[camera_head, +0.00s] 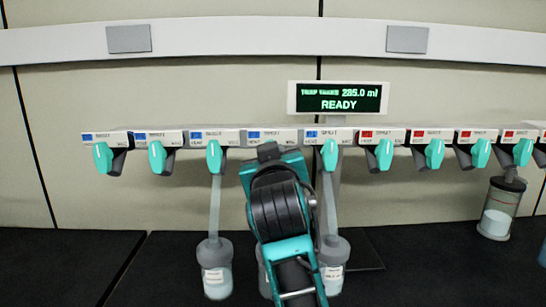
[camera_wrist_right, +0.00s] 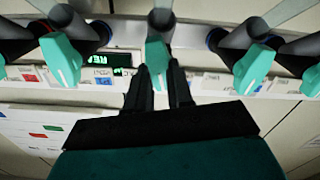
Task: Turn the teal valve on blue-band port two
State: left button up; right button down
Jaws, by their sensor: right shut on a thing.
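A row of ports with teal valves runs across the head view. Those on the left have blue bands, those on the right red bands. Port numbers are too small to read. My right gripper (camera_wrist_right: 157,74) is shut on a teal valve (camera_wrist_right: 157,54), with one finger on each side. In the head view my right arm hides this valve and its flask. It belongs to the blue-band port (camera_head: 267,134) between two other blue-band ports, whose teal valves (camera_head: 214,156) and (camera_head: 329,154) hang roughly upright. My left gripper is not in view.
A display (camera_head: 338,98) reads 285.0 ml and READY. Another flask (camera_head: 497,208) hangs at the right. Neighbouring valves (camera_wrist_right: 61,60) and (camera_wrist_right: 254,68) flank my gripper.

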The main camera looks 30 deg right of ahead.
jog(key=n, duration=0.4)
jog(key=shift+n, duration=0.3)
jog(key=n, duration=0.4)
jog(key=shift+a, duration=0.1)
jog(key=shift+n, duration=0.4)
jog(key=c, duration=1)
grip_release()
jog(key=shift+f, duration=0.1)
jog(key=shift+w, duration=0.1)
